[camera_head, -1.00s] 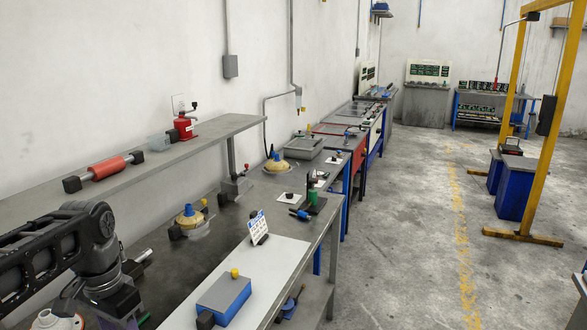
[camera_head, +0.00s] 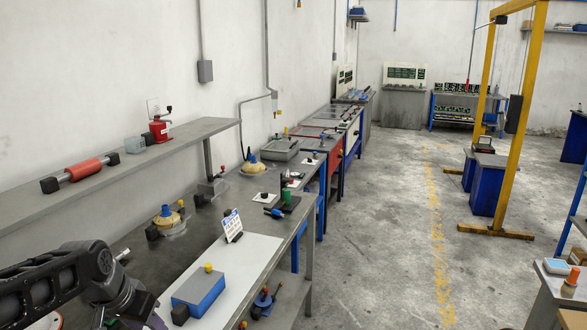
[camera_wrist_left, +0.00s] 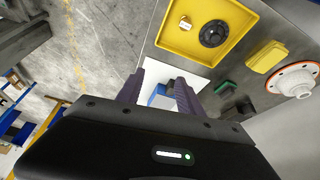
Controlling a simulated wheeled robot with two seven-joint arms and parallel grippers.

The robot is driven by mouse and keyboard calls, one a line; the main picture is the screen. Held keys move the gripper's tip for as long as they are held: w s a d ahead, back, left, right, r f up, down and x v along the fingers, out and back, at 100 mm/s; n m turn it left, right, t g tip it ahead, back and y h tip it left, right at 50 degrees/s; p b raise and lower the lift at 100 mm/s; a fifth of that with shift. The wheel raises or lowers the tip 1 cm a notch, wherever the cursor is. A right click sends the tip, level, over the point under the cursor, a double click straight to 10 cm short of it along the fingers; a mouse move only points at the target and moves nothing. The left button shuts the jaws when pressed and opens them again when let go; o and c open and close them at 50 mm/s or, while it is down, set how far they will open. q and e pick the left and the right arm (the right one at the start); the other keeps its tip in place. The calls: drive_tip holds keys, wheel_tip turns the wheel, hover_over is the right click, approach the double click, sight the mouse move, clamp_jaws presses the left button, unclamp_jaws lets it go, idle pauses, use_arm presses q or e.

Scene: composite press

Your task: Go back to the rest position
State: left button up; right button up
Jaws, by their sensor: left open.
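My left arm comes in at the lower left of the head view. Its gripper (camera_wrist_left: 157,88) shows in the left wrist view with two purple-grey fingers apart and nothing held between them. Beyond the fingers, a blue box (camera_wrist_left: 160,98) stands on a white board (camera_wrist_left: 152,66). In the head view, the blue box with a grey lid (camera_head: 198,292) sits on the white board (camera_head: 250,257) at the near workbench, to the right of my left arm. The left fingertips cannot be made out clearly in the head view. My right gripper is in neither view.
A shelf (camera_head: 140,158) along the wall holds a red roller (camera_head: 88,168) and a red pump (camera_head: 159,130). A sign (camera_head: 232,225) stands on the bench. A yellow tray (camera_wrist_left: 205,30) shows in the wrist view. A yellow frame (camera_head: 520,110) stands right; the floor between is clear.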

use_arm(q)
drive_tip(key=d+f+n+h+b, duration=0.1)
drive_tip(key=d+f, duration=0.3)
drive_tip(key=f, duration=0.5)
drive_tip(key=d+f+n+t+h+b, duration=0.1)
drive_tip(key=d+f+b, duration=0.1)
drive_tip(key=d+f, duration=0.45)
drive_tip(key=d+f+n+h+b, duration=0.1)
drive_tip(key=d+f, duration=0.2)
drive_tip(key=f, duration=0.8)
drive_tip(key=s+d+f+g+b, duration=0.2)
drive_tip(key=s+d+f, duration=0.4)
drive_tip(key=s+f, duration=0.5)
drive_tip(key=s+d+f+g+b, duration=0.2)
drive_tip(key=s+d+f, duration=0.3)
drive_tip(key=s+f, duration=0.6)
drive_tip(key=shift+s+d+g+h+b, duration=0.3)
drive_tip(key=shift+s+d+g+b, duration=0.1)
drive_tip(key=shift+s+b, duration=0.35)
